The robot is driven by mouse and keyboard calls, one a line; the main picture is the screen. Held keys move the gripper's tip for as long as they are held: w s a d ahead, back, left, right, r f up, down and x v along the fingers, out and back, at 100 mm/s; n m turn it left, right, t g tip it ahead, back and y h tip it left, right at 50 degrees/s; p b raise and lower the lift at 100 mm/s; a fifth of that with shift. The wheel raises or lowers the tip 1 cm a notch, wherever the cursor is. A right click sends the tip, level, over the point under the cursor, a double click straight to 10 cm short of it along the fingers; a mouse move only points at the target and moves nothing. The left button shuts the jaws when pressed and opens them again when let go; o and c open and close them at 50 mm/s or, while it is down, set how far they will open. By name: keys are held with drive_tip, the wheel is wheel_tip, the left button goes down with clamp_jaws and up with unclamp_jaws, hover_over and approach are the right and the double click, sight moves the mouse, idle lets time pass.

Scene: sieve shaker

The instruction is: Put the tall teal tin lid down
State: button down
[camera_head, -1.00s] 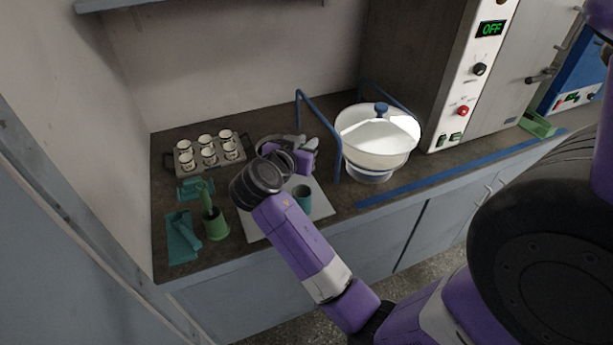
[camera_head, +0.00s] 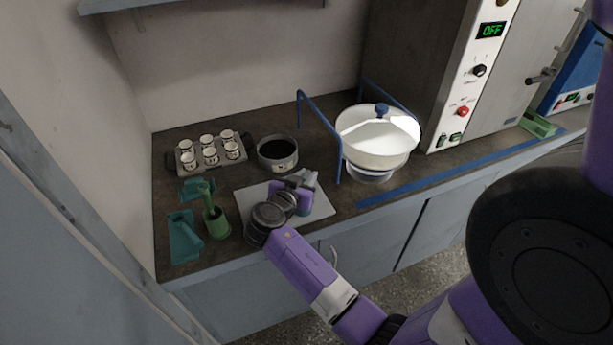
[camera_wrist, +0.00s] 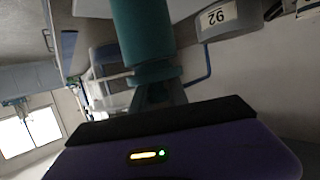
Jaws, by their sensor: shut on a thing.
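My gripper (camera_head: 305,186) is over the right part of the pale grey mat (camera_head: 250,195) in the head view. My wrist and gripper hide the tin's place on the mat there. In the wrist view a teal cylinder (camera_wrist: 143,28) with a wider teal band (camera_wrist: 145,74) at its near end lies straight ahead of my fingers. The fingers (camera_wrist: 160,95) are shut at that end. I cannot tell from these frames whether the band is the lid, or whether it is apart from the tin or touches the mat.
A dark round pan (camera_head: 277,166) stands behind the mat. A rack of white cups (camera_head: 187,163) is at back left. A green pot (camera_head: 216,226) and a teal scoop-like piece (camera_head: 183,238) stand left. A white bowl (camera_head: 372,152) and blue rail (camera_head: 325,125) are right.

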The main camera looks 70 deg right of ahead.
drive_tip(key=shift+f+b, duration=0.65)
drive_tip(key=shift+b, duration=0.25)
drive_tip(key=c, duration=1.3)
unclamp_jaws()
drive_tip(key=shift+r, duration=0.1)
drive_tip(key=shift+r+p, duration=0.1)
drive_tip(key=shift+p, duration=0.2)
